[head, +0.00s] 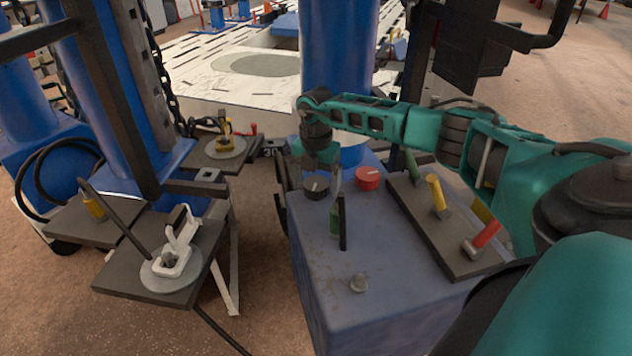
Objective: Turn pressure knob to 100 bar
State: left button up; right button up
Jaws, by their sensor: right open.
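A black knob (316,187) with a light pointer mark and a red knob (367,179) with a white mark sit on top of the blue cabinet (325,270). I cannot tell which is the pressure knob, and no bar scale is readable. My right gripper (338,222) hangs down over the cabinet top, between and slightly in front of the two knobs. It is open, with nothing seen between its slim fingers, and it looks apart from both knobs. My left gripper is not in view.
A blue column (335,60) rises behind. The cabinet's front top is mostly clear.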

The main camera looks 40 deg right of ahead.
jog(key=c, duration=1.1)
jog(key=shift+o, duration=0.2)
